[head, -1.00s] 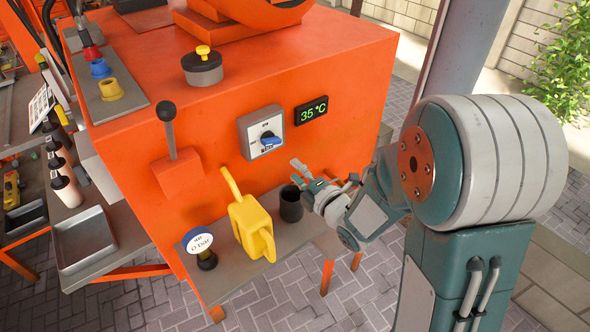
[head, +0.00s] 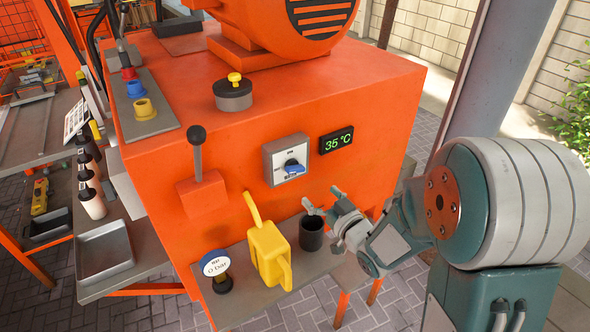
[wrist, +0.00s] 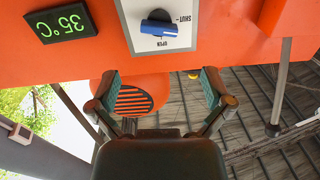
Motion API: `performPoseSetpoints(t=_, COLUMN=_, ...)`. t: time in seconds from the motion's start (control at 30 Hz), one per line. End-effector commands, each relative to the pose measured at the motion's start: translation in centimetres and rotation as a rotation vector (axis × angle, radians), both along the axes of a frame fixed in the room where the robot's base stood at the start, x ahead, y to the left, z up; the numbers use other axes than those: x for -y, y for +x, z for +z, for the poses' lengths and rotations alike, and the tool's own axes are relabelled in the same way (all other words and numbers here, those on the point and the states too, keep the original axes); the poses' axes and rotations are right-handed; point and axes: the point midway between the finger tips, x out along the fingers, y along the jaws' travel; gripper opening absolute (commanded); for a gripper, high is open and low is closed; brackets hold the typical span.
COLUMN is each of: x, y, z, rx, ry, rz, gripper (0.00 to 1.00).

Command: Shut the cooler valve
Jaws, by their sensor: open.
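The cooler valve is a blue-handled knob (head: 291,166) on a pale square plate (head: 272,163) on the front of the orange machine. In the wrist view the blue handle (wrist: 160,28) lies sideways, with the word OPEN below it and SHUT to its right. My gripper (head: 322,199) is in front of the machine, below and right of the knob, apart from it. In the wrist view my gripper (wrist: 160,87) has its two fingers wide apart with nothing between them. The knob is beyond the fingertips.
A green 35 °C display (head: 336,140) is right of the plate. A black cup (head: 312,232), a yellow jug (head: 268,252) and a round gauge (head: 217,265) stand on the shelf below. A lever (head: 197,155) is on the left. A grey post (head: 480,90) rises behind my arm.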

Motion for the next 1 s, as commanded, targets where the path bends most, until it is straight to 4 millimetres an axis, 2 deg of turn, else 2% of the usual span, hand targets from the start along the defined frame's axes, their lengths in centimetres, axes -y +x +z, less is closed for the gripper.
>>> performPoseSetpoints(t=0.13, x=0.0, y=0.2, z=0.0, rx=-0.087, ry=0.129, rz=0.001, gripper=1.00)
performPoseSetpoints(t=0.33, x=-0.5, y=0.9, z=0.0, rx=-0.111, ry=0.164, rz=0.002, gripper=1.00)
performPoseSetpoints(t=0.8, x=-5.1, y=7.6, z=0.0, rx=-0.109, ry=0.162, rz=0.003, gripper=1.00)
performPoseSetpoints(t=1.0, x=-6.0, y=9.0, z=0.0, rx=-0.109, ry=0.162, rz=0.002, gripper=1.00)
